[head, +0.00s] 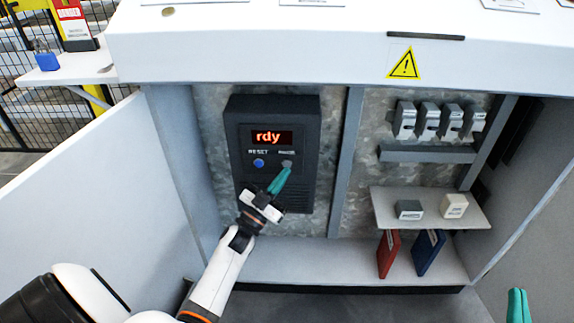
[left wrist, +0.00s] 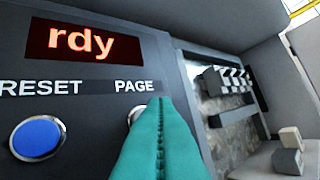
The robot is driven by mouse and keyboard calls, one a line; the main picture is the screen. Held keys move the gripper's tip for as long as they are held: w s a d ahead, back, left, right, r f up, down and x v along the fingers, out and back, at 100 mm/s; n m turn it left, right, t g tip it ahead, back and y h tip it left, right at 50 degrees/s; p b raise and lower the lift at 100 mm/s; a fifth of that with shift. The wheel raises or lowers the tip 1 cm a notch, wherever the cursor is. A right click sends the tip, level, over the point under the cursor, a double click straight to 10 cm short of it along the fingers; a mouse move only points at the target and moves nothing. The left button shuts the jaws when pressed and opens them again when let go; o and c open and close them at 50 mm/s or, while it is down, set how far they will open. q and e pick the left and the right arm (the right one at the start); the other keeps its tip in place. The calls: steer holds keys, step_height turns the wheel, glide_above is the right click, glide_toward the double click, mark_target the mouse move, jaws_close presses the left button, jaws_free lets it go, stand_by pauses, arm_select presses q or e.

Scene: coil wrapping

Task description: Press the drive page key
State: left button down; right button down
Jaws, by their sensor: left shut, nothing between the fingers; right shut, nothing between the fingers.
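The dark drive unit (head: 274,185) is mounted on the back wall of the open cabinet. Its red display (head: 273,137) reads "rdy". Below it are a blue RESET key (head: 259,163) and, to the right, a grey PAGE key (head: 287,163). In the left wrist view the PAGE key (left wrist: 134,114) is mostly hidden behind the teal fingers. My left gripper (head: 284,171) is shut and empty, with its tips just below or at the PAGE key; I cannot tell whether they touch it. My right gripper (head: 518,293) shows only as shut teal fingertips at the lower right edge.
Grey breakers (head: 427,122) line the right bay. Below them a shelf (head: 432,218) holds two small blocks. A red binder (head: 388,254) and a blue binder (head: 428,252) stand underneath. An open door (head: 85,195) flanks the left side. The white cabinet top (head: 250,45) overhangs above.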

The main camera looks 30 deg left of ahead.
arm_select(q)
steer(key=shift+w, duration=0.1)
stand_by(0.7)
steer(key=shift+w+a, duration=0.2)
steer(key=shift+w, duration=0.1)
arm_select(e)
steer(key=shift+r, duration=0.15)
